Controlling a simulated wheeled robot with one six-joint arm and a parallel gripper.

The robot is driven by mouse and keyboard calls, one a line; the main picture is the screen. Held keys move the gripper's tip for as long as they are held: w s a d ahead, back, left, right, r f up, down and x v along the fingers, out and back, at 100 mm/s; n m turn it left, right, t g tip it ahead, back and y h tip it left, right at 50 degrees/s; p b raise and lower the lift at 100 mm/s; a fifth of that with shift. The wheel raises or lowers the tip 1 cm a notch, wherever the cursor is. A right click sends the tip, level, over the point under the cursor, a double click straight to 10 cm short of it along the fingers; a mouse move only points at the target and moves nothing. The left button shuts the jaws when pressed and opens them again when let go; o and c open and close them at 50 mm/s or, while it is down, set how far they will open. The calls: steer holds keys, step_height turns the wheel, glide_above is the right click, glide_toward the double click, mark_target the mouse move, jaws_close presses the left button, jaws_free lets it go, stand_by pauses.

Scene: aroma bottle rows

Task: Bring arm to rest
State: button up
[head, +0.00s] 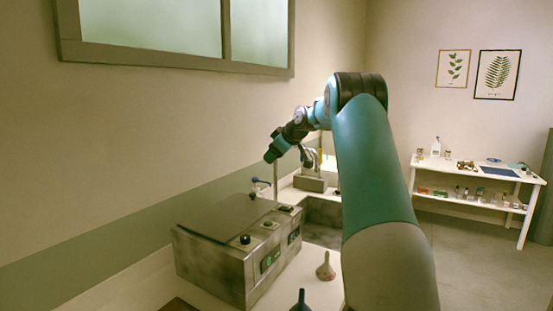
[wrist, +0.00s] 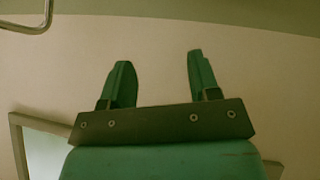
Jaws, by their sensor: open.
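My arm rises in the head view and bends at a dark joint toward the left. My gripper (wrist: 160,82) shows in the wrist view with its two green fingers spread apart and nothing between them. In the head view the end of the arm hangs in the air above the counter, and the fingertips are too small there to make out clearly.
A metal box machine (head: 215,262) with knobs stands on the counter below the arm. A white shelf table (head: 462,172) with bottles and small items stands at the right. Open floor (head: 455,250) lies before it.

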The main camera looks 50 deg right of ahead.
steer(key=shift+s+r, duration=0.35)
steer(key=shift+a, duration=0.15)
steer(key=w+a+g+y, duration=0.1)
steer(key=w+a+y, duration=0.15)
steer(key=a, duration=1.55)
steer(key=s+a+f+n+g+y, duration=0.15)
steer(key=s+a, duration=0.25)
steer(key=a, duration=0.6)
steer(key=s+a+r+n+g+y, duration=0.1)
steer(key=s+a+g, duration=0.15)
steer(key=a, duration=0.75)
steer(key=s+a+f+g, duration=0.1)
steer(key=s+a+f, duration=0.1)
steer(key=s+a, duration=0.3)
steer(key=s+a+f+n+g+b, duration=0.1)
steer(key=s+a, duration=0.4)
steer(key=s, duration=0.8)
steer(key=s+a+f+g, duration=0.2)
steer(key=s+a+f, duration=0.2)
steer(key=s, duration=0.6)
steer(key=shift+a+f, duration=0.4)
steer(key=shift+a, duration=0.6)
steer(key=shift+n, duration=0.25)
